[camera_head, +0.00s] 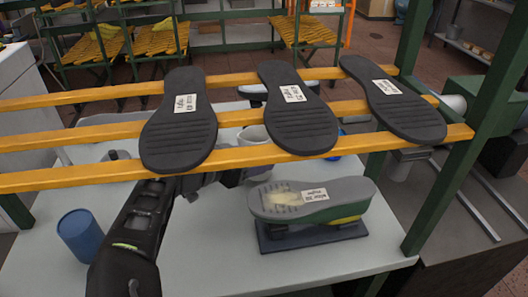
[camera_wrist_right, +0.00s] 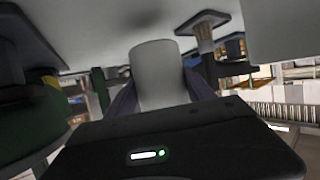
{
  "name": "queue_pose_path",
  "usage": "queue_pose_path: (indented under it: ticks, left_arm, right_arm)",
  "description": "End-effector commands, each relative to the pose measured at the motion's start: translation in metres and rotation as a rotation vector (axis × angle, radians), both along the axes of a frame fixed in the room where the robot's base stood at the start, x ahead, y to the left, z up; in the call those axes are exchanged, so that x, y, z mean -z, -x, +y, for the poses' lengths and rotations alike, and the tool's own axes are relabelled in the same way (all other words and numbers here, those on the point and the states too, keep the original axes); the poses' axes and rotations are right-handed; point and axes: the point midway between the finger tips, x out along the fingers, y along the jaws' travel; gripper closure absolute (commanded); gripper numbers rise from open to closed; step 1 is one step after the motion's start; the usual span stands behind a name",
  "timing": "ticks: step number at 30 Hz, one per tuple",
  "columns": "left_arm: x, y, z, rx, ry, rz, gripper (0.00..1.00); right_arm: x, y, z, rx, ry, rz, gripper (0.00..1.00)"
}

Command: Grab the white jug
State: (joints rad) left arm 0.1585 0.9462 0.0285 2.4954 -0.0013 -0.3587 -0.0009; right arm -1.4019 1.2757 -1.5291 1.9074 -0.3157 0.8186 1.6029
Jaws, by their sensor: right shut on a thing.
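The white jug (camera_wrist_right: 158,75) stands out as a pale, plain cylinder in the right wrist view, between the two dark fingers of my right gripper (camera_wrist_right: 160,95). The gripper is shut on it. In the head view the jug (camera_head: 254,134) is mostly hidden behind the yellow slats and a dark sole; only a pale upper part shows. My arm reaches up from the lower left to the right gripper (camera_head: 232,178), which is partly covered by the lowest slat. I cannot tell whether the jug touches the table. My left gripper is not in view.
A rack of yellow slats (camera_head: 75,182) with three dark labelled soles (camera_head: 180,122) hangs in front. A grey-green shoe last (camera_head: 335,205) sits on a dark stand to the right. A blue cup (camera_head: 80,236) stands at left. The white table's front (camera_head: 215,265) is clear.

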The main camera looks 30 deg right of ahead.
Motion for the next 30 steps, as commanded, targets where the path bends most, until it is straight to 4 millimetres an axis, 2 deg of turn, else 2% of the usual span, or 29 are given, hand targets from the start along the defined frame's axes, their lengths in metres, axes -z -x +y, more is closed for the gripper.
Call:
queue_pose_path:
  ticks: [3, 12, 30]
  left_arm:
    - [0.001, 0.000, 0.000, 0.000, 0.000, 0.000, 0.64]
    - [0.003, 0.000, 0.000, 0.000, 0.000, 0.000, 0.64]
    - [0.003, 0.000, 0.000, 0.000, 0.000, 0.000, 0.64]
  right_arm:
    - [0.000, 0.003, 0.012, -0.002, 0.001, -0.001, 0.89]
    - [0.000, 0.008, 0.030, -0.001, 0.001, -0.001, 0.89]
    - [0.000, 0.010, 0.035, 0.000, 0.001, 0.000, 0.89]
